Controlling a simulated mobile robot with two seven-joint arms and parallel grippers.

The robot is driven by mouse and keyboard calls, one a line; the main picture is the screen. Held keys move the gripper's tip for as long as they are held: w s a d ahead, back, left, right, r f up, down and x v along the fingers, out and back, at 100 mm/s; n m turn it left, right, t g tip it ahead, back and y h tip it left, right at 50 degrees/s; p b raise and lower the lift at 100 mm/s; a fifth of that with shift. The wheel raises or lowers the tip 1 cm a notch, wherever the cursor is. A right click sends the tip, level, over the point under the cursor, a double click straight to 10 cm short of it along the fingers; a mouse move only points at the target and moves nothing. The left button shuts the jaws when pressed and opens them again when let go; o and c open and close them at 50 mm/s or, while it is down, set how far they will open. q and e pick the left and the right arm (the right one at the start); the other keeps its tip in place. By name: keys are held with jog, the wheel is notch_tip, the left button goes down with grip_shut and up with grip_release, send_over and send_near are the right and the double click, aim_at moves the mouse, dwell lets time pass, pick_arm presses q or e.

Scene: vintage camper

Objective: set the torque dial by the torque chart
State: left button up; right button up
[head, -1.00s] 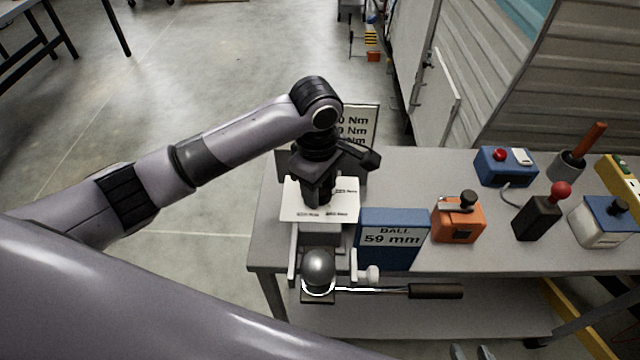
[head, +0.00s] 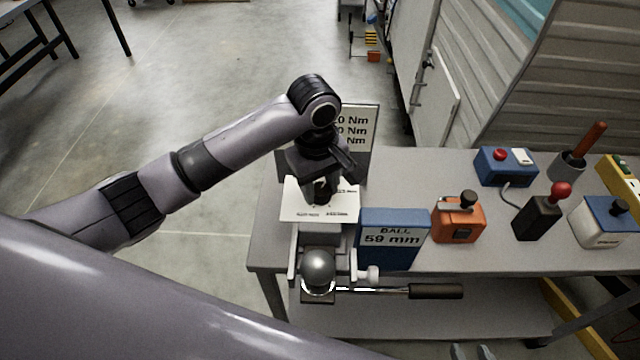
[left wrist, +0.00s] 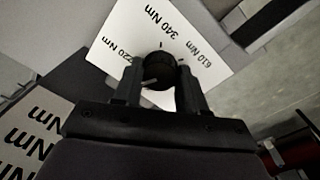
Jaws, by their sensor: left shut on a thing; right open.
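The torque dial is a black round knob (left wrist: 158,68) on a white plate (head: 312,204) marked "340 Nm", "610 Nm" and a partly hidden label ending in "20 Nm". My left gripper (head: 322,192) points down at the plate. In the left wrist view its two fingers (left wrist: 159,88) are shut on the dial, one on each side. A pale line shows on the knob's lower left. The torque chart (head: 358,132) stands behind my left arm, its lines ending in "0 Nm" partly hidden. My right gripper (head: 469,353) shows only its fingertips at the bottom edge, apart and empty.
A blue block reading "BALL 59 mm" (head: 393,240) stands right of the plate. A grey ball (head: 318,266) and a black-handled bar (head: 435,291) are in front. An orange box (head: 459,222), a joystick box (head: 537,218) and other control boxes stand to the right.

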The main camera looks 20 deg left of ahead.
pick_arm(q)
jog(key=m, duration=0.4)
jog(key=shift+m, duration=0.3)
jog(key=m, duration=0.3)
jog(key=shift+w+m, duration=0.1)
jog(key=shift+m, duration=0.3)
jog(key=m, duration=0.4)
jog(key=shift+g, duration=0.3)
jog(key=m, duration=0.5)
jog(key=shift+d, duration=0.1)
jog(key=m, duration=0.3)
jog(key=shift+m, duration=0.3)
jog(key=m, duration=0.4)
jog(key=shift+m, duration=0.3)
jog(key=m, duration=0.4)
jog(key=shift+r+y, duration=0.1)
jog(key=shift+y, duration=0.2)
jog(key=shift+m, duration=2)
